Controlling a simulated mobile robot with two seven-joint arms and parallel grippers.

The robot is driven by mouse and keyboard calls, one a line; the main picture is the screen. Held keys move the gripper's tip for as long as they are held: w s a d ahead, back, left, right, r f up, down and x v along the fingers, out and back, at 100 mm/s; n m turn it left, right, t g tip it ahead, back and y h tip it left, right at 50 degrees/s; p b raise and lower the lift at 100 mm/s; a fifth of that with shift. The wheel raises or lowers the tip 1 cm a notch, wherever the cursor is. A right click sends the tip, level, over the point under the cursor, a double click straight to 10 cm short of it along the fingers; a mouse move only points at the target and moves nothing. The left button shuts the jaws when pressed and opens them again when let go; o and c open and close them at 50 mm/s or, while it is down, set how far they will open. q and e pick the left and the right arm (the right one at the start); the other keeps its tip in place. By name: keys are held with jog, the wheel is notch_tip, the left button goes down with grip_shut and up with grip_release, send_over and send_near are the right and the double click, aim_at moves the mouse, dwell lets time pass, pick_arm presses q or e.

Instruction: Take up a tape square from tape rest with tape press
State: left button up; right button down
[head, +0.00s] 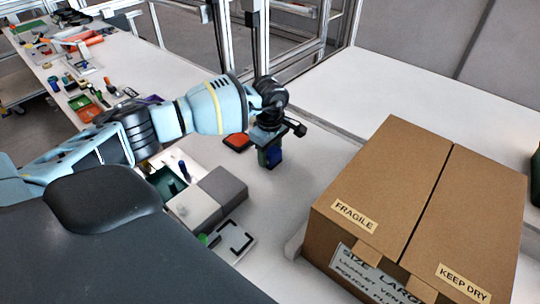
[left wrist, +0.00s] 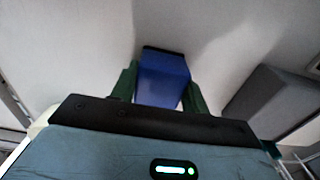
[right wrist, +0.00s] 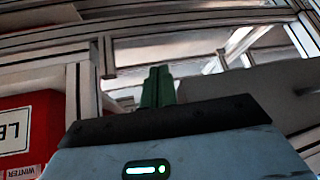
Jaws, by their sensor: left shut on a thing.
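My left gripper (head: 270,148) is shut on a blue block (left wrist: 163,78), which I take to be the tape press. Its green fingers grip the block from both sides in the left wrist view. In the head view the press (head: 274,156) is over the white table, right of a small dark pad with an orange-red top (head: 237,141). I cannot tell whether it touches the table. No tape square can be made out; which item is the tape rest is unclear. My right gripper (right wrist: 158,88) has its green fingers together with nothing seen between them.
A large cardboard box (head: 405,200) fills the right of the table. A grey block (head: 222,190) and a flat plate with a dark outline (head: 236,241) lie nearer me. The table between press and box is clear. A red bin (right wrist: 38,125) shows in the right wrist view.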

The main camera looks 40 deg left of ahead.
aim_at(270, 151)
pick_arm(q)
jog(key=shift+r, duration=0.1)
jog(key=shift+r, duration=0.45)
jog(key=r, duration=0.2)
jog(key=shift+s+d+r, duration=0.2)
jog(key=shift+s+r, duration=0.1)
jog(key=s+d, duration=0.2)
jog(key=s, duration=0.2)
jog(key=s+d+r, duration=0.1)
jog(key=s+d, duration=0.2)
jog(key=s, duration=0.2)
jog(key=s+d, duration=0.2)
jog(key=s, duration=0.2)
jog(key=shift+s+d+r, duration=0.2)
jog(key=shift+d, duration=0.05)
